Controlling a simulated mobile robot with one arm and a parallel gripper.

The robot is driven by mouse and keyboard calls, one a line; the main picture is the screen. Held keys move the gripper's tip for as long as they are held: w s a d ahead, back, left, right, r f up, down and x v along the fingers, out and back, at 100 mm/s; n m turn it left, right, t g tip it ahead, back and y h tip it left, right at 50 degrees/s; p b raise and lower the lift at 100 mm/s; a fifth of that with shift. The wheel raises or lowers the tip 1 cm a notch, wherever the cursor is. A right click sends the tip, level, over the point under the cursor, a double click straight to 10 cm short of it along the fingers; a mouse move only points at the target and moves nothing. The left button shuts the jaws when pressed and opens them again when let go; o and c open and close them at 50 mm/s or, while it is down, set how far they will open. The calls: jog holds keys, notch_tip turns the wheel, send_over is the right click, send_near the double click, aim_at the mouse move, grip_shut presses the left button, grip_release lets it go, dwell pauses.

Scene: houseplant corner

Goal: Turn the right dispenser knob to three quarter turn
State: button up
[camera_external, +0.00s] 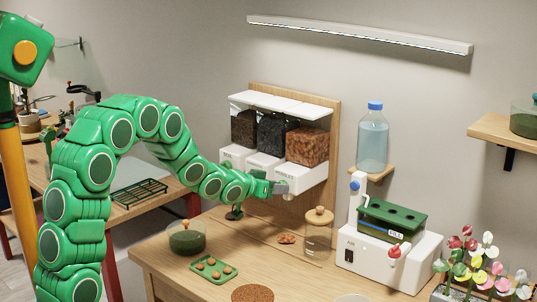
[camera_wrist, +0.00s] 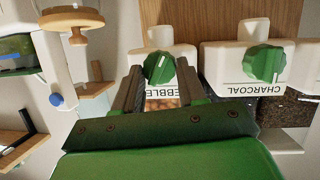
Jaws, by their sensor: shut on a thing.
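The dispenser (camera_external: 312,176) hangs on a wooden back board, with three clear bins over white fronts. The right bin (camera_external: 307,146) holds brown pebbles. Its green right knob (camera_wrist: 159,66) shows in the wrist view above a label partly hidden by my finger; a pale pointer line on it runs nearly straight up the picture. My gripper (camera_wrist: 158,72) is shut on this knob, one finger on each side. In the external view my gripper (camera_external: 281,187) reaches the right front and hides the knob. The charcoal knob (camera_wrist: 264,64) beside it is free, its pointer tilted.
A cork-topped glass jar (camera_external: 318,240) stands below the dispenser, right of my gripper. Further right are a white machine (camera_external: 385,258) with a green tray and a water bottle (camera_external: 373,140). A green bowl (camera_external: 187,237) and a small seed tray (camera_external: 214,268) sit on the bench in front.

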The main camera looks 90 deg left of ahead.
jog(key=shift+w+d+f+m+g+y, duration=0.1)
jog(key=shift+m+g+y, duration=0.55)
jog(key=shift+m, duration=0.7)
jog(key=shift+w+d+f+m+g+y, duration=0.15)
jog(key=shift+m+g+y, duration=0.25)
jog(key=shift+m+y, duration=0.7)
jog(key=shift+w+d+m+g+y, duration=0.1)
jog(key=shift+m+g+y, duration=0.35)
jog(key=shift+m, duration=1.5)
jog(key=o, duration=1.1)
jog(key=shift+c, duration=0.2)
